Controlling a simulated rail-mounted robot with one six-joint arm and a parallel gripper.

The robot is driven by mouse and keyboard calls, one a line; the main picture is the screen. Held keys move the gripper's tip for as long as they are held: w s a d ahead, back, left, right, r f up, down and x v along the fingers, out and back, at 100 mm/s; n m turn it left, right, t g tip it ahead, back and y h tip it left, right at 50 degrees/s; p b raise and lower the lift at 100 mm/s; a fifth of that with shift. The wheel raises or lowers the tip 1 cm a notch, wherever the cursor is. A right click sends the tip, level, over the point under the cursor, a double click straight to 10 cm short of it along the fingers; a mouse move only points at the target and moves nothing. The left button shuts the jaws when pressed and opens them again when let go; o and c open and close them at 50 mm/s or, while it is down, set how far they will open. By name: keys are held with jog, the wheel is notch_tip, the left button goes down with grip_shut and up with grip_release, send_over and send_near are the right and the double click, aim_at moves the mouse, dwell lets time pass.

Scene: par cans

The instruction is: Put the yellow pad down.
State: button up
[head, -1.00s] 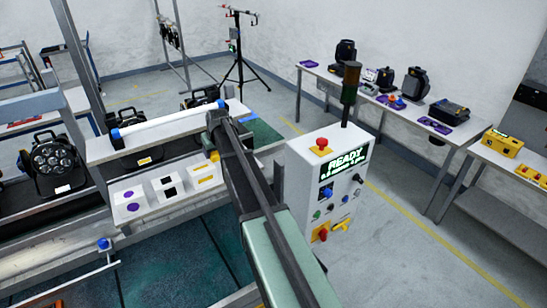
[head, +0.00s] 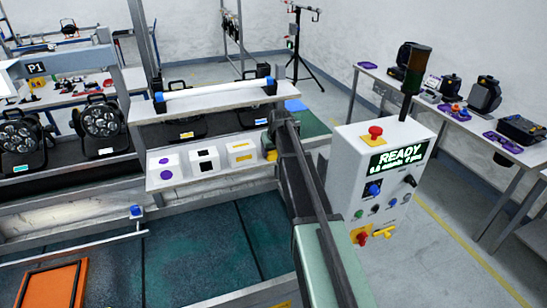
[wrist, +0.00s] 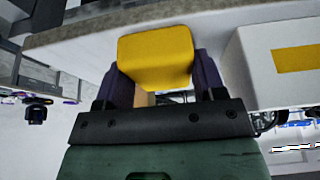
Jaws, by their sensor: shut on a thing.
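The yellow pad (wrist: 157,57) is a small rounded block between the two dark fingers of my gripper (wrist: 160,85) in the wrist view. My gripper is shut on it. In the head view, a bit of the yellow pad (head: 270,154) shows at the tip of my arm, just right of the white box with a yellow mark (head: 241,153). That box (wrist: 285,60) is also at the right in the wrist view. My arm hides most of the gripper in the head view. I cannot tell whether the pad touches the shelf.
White boxes with purple (head: 166,168) and black (head: 204,161) marks stand in the same row on the shelf (head: 190,182). A white tube (head: 215,89) lies along the ledge above. The white control box (head: 372,165) reading READY stands close right of my arm.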

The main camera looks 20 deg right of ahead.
jog(key=shift+r, duration=0.2)
jog(key=shift+f, duration=0.25)
jog(key=o, duration=0.8)
jog(key=shift+o, duration=0.2)
jog(key=shift+s+r+p, duration=0.15)
jog(key=shift+r+p, duration=0.3)
jog(key=shift+r, duration=0.15)
jog(key=p+v, duration=1.1)
jog(key=v, duration=0.1)
jog(key=s+a+f+n+g, duration=0.1)
jog(key=s+a+g, duration=0.1)
jog(key=s+a, duration=1.05)
jog(key=s+a+f+g, duration=0.1)
jog(key=s+a+g, duration=0.2)
jog(key=s+a, duration=0.95)
jog(key=s+d+f+b, duration=0.1)
jog(key=f+b, duration=0.9)
jog(key=s+d+f+b, duration=0.1)
jog(key=d+f+b, duration=0.1)
jog(key=f+b, duration=0.8)
jog(key=shift+s+d+f+b, duration=0.25)
jog(key=shift+s+f+b, duration=0.15)
jog(key=shift+b, duration=0.35)
